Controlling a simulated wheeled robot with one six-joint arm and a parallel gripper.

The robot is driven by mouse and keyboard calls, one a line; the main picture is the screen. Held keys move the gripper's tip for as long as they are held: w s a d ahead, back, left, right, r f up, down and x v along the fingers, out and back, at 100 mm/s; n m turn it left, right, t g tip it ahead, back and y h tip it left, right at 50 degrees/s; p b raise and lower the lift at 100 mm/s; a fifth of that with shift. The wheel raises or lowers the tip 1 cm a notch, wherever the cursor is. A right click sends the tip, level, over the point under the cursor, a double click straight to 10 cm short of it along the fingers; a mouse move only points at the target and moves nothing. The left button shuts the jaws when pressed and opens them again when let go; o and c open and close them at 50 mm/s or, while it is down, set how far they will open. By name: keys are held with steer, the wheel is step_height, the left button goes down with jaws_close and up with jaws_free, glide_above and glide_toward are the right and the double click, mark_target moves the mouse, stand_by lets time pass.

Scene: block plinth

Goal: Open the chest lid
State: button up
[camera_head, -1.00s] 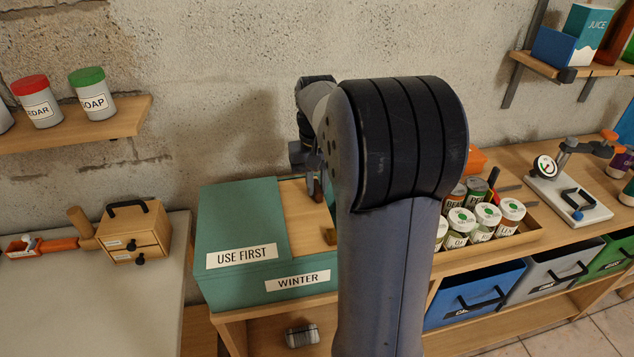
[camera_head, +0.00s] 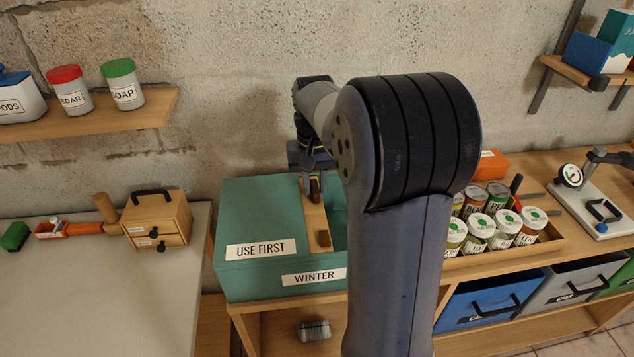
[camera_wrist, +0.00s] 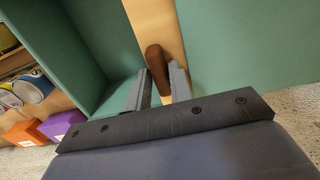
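The teal chest (camera_head: 242,287) stands on the wooden bench, with a teal top section marked USE FIRST and a WINTER label on the front. Its wooden sliding lid (camera_head: 314,213) shows as a narrow strip beside that top section. To its right the teal interior is exposed, partly hidden by my arm; it also shows in the wrist view (camera_wrist: 115,75). A small brown block sits at the lid's front end (camera_head: 324,238). My gripper (camera_wrist: 161,80) is at the lid's upright brown handle (camera_wrist: 156,62), which stands between its fingers; the fingers look closed on it.
A tray of jars and cans (camera_head: 505,225) is right of the chest. A small wooden drawer box (camera_head: 157,220) is on the left table. A shelf with jars (camera_head: 90,125) hangs at upper left. Pull-out bins (camera_head: 490,297) are below right.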

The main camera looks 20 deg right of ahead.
steer(key=o, duration=0.3)
steer(key=shift+o, duration=0.2)
step_height(320, 180, up, 11)
stand_by(0.3)
steer(key=shift+f, duration=0.25)
step_height(320, 180, down, 10)
steer(key=shift+f, duration=0.25)
steer(key=shift+d+f, duration=0.1)
steer(key=shift+s+d, duration=0.1)
steer(key=shift+d, duration=0.05)
stand_by(0.4)
